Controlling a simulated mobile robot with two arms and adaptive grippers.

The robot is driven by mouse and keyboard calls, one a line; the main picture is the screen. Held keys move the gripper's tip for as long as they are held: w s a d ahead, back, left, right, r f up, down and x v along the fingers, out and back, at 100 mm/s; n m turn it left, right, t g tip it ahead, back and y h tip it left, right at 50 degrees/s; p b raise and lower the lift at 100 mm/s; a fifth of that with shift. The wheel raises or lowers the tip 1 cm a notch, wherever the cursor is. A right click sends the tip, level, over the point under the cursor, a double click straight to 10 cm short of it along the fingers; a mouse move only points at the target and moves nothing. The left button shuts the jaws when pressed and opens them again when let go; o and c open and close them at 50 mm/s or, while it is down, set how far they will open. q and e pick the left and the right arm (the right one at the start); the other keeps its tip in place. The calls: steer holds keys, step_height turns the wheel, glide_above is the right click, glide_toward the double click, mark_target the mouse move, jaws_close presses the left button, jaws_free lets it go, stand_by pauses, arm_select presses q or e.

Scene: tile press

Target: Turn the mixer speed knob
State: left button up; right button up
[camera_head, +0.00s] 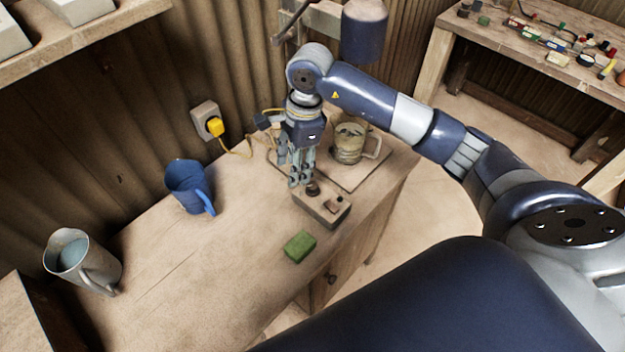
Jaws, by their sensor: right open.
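A small brown control box (332,213) stands near the right edge of the wooden worktop. A dark round knob (313,188) sits on its top, and a second small dark part (334,203) shows to the right of it. My right gripper (299,180) points down with its fingers open. Its fingertips are at the knob, just left of and behind it in the picture. I cannot tell if they touch it. The mixer's blue head (364,32) is above and behind my arm, over a worn jug (349,141). My left gripper is out of view.
A green sponge (299,246) lies in front of the box. A blue jug (187,184) and a grey metal jug (84,262) stand to the left. The left middle of the worktop (170,270) is clear.

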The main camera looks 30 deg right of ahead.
steer(key=h, duration=0.2)
glide_above(313, 185)
step_height(313, 185, down, 9)
steer(key=p, duration=0.3)
steer(key=shift+r, duration=0.2)
steer(key=shift+f+p, duration=0.35)
steer(key=shift+f, duration=0.35)
jaws_close()
